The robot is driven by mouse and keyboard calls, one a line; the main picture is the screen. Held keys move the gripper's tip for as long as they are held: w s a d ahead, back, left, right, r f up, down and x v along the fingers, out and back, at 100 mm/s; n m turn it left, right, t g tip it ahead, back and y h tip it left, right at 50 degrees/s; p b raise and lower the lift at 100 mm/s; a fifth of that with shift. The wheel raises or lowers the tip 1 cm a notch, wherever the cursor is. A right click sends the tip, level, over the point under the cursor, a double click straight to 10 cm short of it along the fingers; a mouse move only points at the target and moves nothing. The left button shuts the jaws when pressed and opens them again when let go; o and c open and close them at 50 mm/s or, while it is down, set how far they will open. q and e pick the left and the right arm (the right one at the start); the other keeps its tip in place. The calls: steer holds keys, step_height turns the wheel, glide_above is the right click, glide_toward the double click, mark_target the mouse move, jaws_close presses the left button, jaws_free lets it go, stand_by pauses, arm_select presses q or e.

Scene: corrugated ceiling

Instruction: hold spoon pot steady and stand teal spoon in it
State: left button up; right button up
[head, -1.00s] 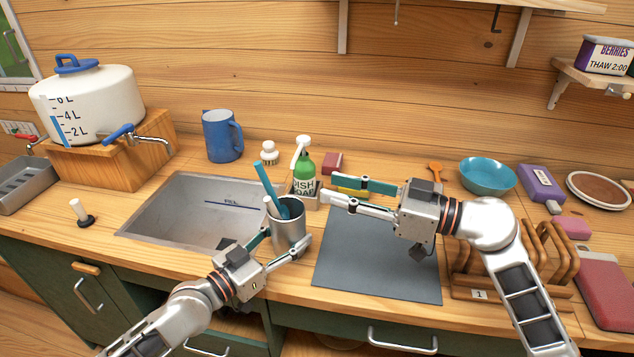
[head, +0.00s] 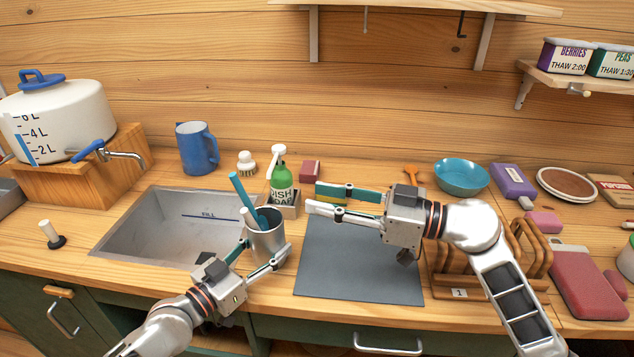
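The spoon pot (head: 267,247), a grey metal cup, stands upright on the counter right of the sink. The teal spoon (head: 243,196) stands in it, leaning left, its lower end hidden inside. A second, pale handle (head: 248,219) also leans in the pot. My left gripper (head: 266,246) has a finger on each side of the pot and appears shut on it; the exact contact is hard to see. My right gripper (head: 313,197) is open and empty, right of the pot and apart from the spoon, above the far edge of the grey mat (head: 358,265).
A dish soap bottle (head: 282,188) stands in a caddy behind the pot. The sink (head: 130,230) lies left, a wooden rack (head: 470,283) right. The mat is clear.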

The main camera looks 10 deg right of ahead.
arm_select(q)
steer(key=o, duration=0.4)
